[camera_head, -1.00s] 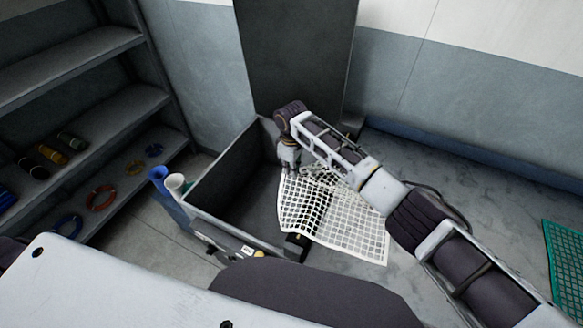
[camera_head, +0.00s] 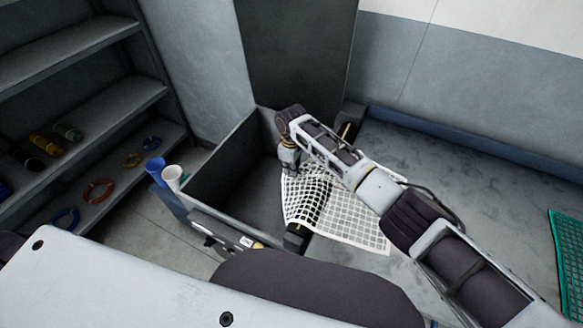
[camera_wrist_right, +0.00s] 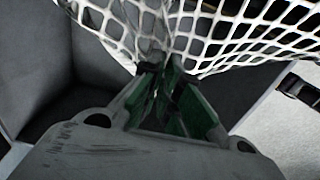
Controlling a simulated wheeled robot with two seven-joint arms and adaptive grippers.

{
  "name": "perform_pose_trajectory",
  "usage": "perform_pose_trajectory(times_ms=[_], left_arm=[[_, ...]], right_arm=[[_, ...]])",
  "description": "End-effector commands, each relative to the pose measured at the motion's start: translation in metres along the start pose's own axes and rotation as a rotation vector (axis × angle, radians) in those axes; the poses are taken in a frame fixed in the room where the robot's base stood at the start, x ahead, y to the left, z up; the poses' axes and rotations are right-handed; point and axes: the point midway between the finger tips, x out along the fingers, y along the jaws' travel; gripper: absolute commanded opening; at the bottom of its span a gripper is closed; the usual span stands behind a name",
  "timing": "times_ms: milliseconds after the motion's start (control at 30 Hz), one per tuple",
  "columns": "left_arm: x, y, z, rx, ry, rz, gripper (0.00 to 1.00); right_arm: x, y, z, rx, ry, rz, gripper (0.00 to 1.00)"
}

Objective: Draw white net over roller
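The white net (camera_head: 345,215) lies on the grey deck to the right of the bin, and its left part rises over the dark roller (camera_head: 297,238) at the bin's right edge. The net's left edge is at my right gripper (camera_head: 289,168), above the bin. In the right wrist view, the fingers of my right gripper (camera_wrist_right: 165,75) come together on the gathered net (camera_wrist_right: 200,30). The middle of the roller is hidden under the net and my arm. My left gripper is not in view.
The open grey bin (camera_head: 212,178) has raised walls, with a dark panel (camera_head: 297,55) behind it. Blue and white rolled pieces (camera_head: 173,176) stand at its left. Shelves (camera_head: 85,130) fill the left side.

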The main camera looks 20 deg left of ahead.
Motion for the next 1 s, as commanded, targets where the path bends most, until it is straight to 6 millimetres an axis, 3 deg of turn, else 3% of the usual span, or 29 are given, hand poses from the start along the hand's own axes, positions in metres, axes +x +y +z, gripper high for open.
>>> perform_pose_trajectory(times_ms=[233,567,600,767,1000], left_arm=[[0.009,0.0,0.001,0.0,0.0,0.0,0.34],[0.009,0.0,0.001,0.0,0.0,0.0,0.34],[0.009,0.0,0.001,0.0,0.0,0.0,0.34],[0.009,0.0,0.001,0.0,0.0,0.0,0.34],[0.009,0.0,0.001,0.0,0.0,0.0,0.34]], right_arm=[[0.016,-0.001,0.0,0.0,0.0,-0.002,0.0],[0.017,0.0,0.0,0.0,0.001,-0.001,0.0],[0.017,0.0,0.0,0.0,0.001,-0.001,0.08],[0.017,0.0,0.0,0.0,0.0,-0.001,0.29],[0.017,0.0,0.0,0.0,0.0,0.0,0.31]])
